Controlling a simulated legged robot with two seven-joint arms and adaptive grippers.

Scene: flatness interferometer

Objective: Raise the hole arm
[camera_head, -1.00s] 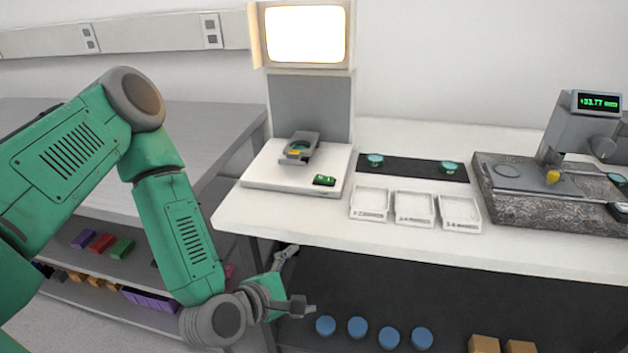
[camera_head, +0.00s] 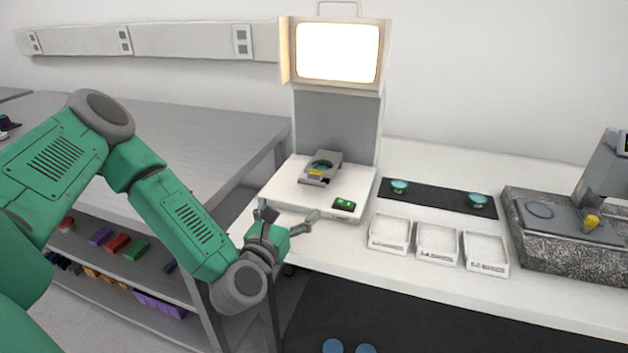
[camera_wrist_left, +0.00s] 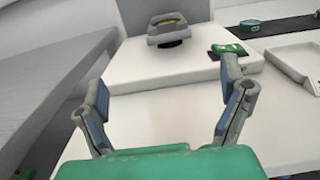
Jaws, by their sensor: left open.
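The interferometer (camera_head: 290,190) is a white base with a grey back column and a bright lit screen (camera_head: 338,52) on top. On its base is the grey hole arm (camera_head: 318,172), with a round opening and a yellow mark at its front. The hole arm also shows in the left wrist view (camera_wrist_left: 168,30), above a dark round part. A small green item (camera_head: 344,204) lies at the base's front right corner. My left gripper (camera_head: 288,215) is open and empty, at the front edge of the base and short of the hole arm. My right gripper is out of view.
Three white trays (camera_head: 438,243) stand right of the base, before a dark mat (camera_head: 436,197) with two teal discs. A granite-based gauge (camera_head: 560,240) is at far right. A grey bench (camera_head: 190,140) stands left. The white tabletop between is clear.

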